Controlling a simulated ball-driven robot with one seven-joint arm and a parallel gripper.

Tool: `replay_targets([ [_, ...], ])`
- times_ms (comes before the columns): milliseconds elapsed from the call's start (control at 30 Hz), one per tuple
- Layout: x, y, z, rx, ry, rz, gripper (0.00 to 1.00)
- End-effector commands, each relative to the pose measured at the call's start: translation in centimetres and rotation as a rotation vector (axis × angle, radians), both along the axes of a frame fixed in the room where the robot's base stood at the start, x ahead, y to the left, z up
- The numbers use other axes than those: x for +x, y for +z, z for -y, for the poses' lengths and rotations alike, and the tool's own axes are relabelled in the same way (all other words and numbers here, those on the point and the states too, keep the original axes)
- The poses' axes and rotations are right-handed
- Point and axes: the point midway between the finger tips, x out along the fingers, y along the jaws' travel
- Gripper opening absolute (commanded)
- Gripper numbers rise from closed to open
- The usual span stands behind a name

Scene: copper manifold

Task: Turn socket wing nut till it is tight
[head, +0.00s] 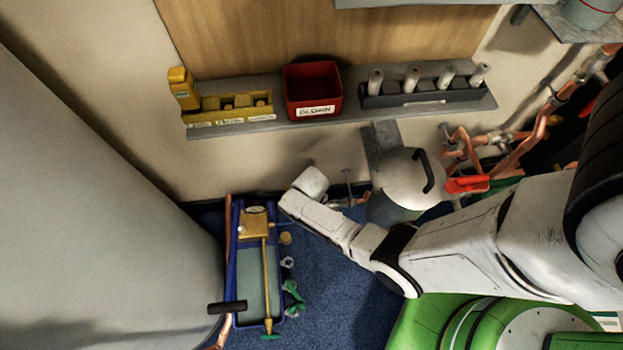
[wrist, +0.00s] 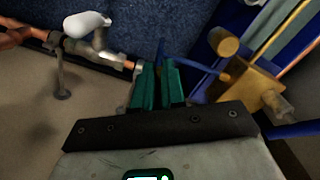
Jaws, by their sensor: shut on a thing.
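My gripper (wrist: 158,76) has green fingers shut on a narrow dark blue piece (wrist: 160,50), seemingly the socket wing nut. Most of it is hidden between the fingers, so its tightness cannot be told. A copper pipe with a grey fitting (wrist: 75,46) ends beside the left finger. A blue hose (wrist: 197,62) runs from beside the fingers toward the brass block (wrist: 252,83) of the pump. In the head view my wrist (head: 310,183) hides the fingers and the nut. The pump's blue trough (head: 233,255) stands left of it.
A white-handled valve (wrist: 87,23) sits on the pipe run near my fingers. A shelf (head: 350,115) above holds a red bin (head: 312,88), a yellow rack (head: 230,107) and a dark rack (head: 415,95). Copper pipes (head: 535,130) stand at right. Small green parts (head: 294,295) lie beside the trough.

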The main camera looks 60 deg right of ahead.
Motion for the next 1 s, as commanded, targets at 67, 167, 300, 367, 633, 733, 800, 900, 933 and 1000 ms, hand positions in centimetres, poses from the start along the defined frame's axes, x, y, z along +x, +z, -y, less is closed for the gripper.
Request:
replay_targets([
  [67,0.0,-0.1,-0.1,0.003,-0.003,0.000,0.00],
  [167,0.0,-0.1,-0.1,0.003,-0.002,0.000,0.18],
  [300,0.0,0.0,-0.1,0.002,-0.001,0.000,0.31],
  [367,0.0,0.0,-0.1,0.002,-0.001,0.001,0.36],
  [633,0.0,0.3,0.0,0.002,0.000,0.002,0.36],
  [733,0.1,1.4,0.0,0.002,0.000,0.002,0.36],
  [800,0.1,2.5,0.0,0.001,0.000,0.003,0.36],
  [900,0.0,4.5,0.0,0.001,0.000,0.003,0.36],
  [933,0.0,5.1,0.0,0.001,0.000,0.003,0.36],
  [1000,0.0,6.5,0.0,0.001,0.000,0.003,0.36],
])
